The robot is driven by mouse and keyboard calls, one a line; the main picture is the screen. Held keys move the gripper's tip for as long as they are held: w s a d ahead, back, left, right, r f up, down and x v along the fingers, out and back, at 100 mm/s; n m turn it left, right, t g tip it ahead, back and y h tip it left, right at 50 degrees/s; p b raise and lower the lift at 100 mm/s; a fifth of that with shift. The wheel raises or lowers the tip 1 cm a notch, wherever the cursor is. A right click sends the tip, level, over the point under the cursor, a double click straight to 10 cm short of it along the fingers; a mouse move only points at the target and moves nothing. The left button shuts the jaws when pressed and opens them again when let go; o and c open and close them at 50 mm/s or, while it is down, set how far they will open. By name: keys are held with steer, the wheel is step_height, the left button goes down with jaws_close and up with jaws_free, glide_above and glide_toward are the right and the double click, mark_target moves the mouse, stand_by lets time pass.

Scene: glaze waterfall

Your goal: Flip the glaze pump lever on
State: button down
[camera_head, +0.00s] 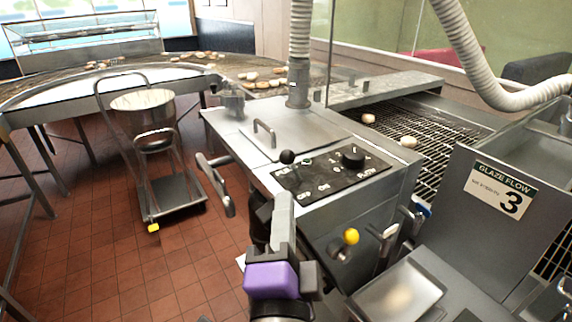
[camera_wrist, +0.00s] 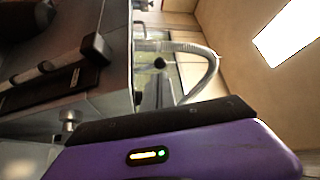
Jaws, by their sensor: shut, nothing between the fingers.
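The control panel (camera_head: 330,168) is a dark plate on top of the steel glaze machine. A lever with a black ball knob (camera_head: 287,157) stands at the panel's left end, and I cannot read which position it is in. In the wrist view a dark ball on a shaft (camera_wrist: 95,47), likely this lever, shows at the left. My gripper (camera_head: 283,205), with its purple body, is shut and empty. It is below the knob in the head view, in front of the machine's near edge, apparently apart from the lever.
A black dial (camera_head: 353,157) sits at the panel's right. A yellow ball knob (camera_head: 351,236) sticks out of the machine's front. A cart with a pot (camera_head: 143,103) stands on the open tiled floor at left.

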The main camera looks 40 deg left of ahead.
mark_target(292, 159)
steer(key=p+x, duration=0.2)
steer(key=x, duration=0.4)
steer(key=shift+w+a+r, duration=0.1)
steer(key=shift+w+a, duration=0.05)
steer(key=shift+w, duration=0.1)
steer(key=shift+w+r+m, duration=0.2)
steer(key=shift+m, duration=0.3)
steer(key=shift+w+r+m+g+h, duration=0.25)
steer(key=shift+m+g+h, duration=0.05)
steer(key=shift+m+h, duration=0.2)
steer(key=shift+w+d+r+m+g+h, duration=0.45)
steer(key=shift+w+r+m+g, duration=0.15)
steer(key=shift+m, duration=0.4)
steer(key=shift+w+d+r+m+g+h+p, duration=0.1)
steer(key=shift+w+d+m+g+h+p, duration=0.05)
steer(key=shift+w+m+g+p, duration=0.45)
steer(key=shift+w+d+r+m+g+h+p, duration=0.1)
steer(key=shift+w+d+r+m+g+p, duration=0.2)
steer(key=shift+m+p, duration=0.35)
steer(key=shift+s+a+f, duration=0.1)
steer(key=shift+f, duration=0.3)
steer(key=b+v, duration=0.2)
steer(key=v, duration=0.5)
steer(key=shift+s, duration=0.35)
steer(key=shift+r, duration=0.1)
